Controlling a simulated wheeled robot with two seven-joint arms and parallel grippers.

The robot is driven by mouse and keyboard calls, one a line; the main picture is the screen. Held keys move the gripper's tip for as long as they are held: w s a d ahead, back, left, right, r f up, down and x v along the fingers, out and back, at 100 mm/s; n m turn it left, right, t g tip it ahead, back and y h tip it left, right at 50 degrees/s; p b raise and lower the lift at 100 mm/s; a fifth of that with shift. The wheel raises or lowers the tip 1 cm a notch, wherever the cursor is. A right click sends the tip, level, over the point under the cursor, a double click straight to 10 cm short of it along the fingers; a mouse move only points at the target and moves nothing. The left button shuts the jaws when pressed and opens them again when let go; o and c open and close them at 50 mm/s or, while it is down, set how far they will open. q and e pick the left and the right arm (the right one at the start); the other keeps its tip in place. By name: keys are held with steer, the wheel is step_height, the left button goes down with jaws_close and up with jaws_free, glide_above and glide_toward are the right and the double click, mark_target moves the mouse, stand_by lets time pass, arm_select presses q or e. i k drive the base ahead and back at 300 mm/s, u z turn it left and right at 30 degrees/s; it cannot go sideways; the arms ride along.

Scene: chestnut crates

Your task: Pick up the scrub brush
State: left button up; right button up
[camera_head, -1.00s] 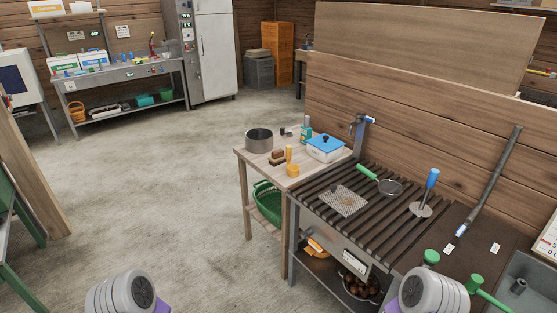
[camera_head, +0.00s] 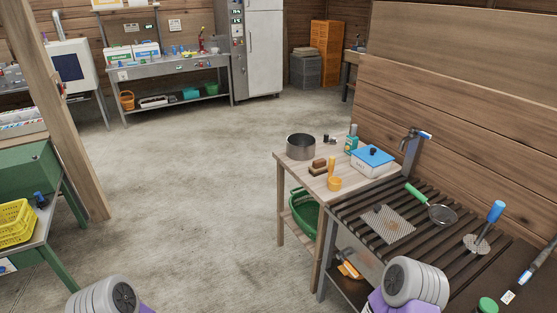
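A small brown block that looks like the scrub brush (camera_head: 318,168) lies on the wooden side table (camera_head: 287,157). It is between a metal pot (camera_head: 300,147) and a yellow-orange cup-like item (camera_head: 334,182). Its bristles are too small to make out.
A white box with a blue lid (camera_head: 372,160) and a green bottle (camera_head: 352,139) share the side table. A slatted rack (camera_head: 350,211) with a strainer (camera_head: 441,213) adjoins it. A green bench with a yellow basket (camera_head: 14,222) stands left. The middle floor is clear.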

mark_target(319, 167)
steer(key=u, duration=0.7)
steer(key=i, duration=1.8)
steer(key=z, duration=0.75)
steer(key=i, duration=1.1)
steer(key=z, duration=1.05)
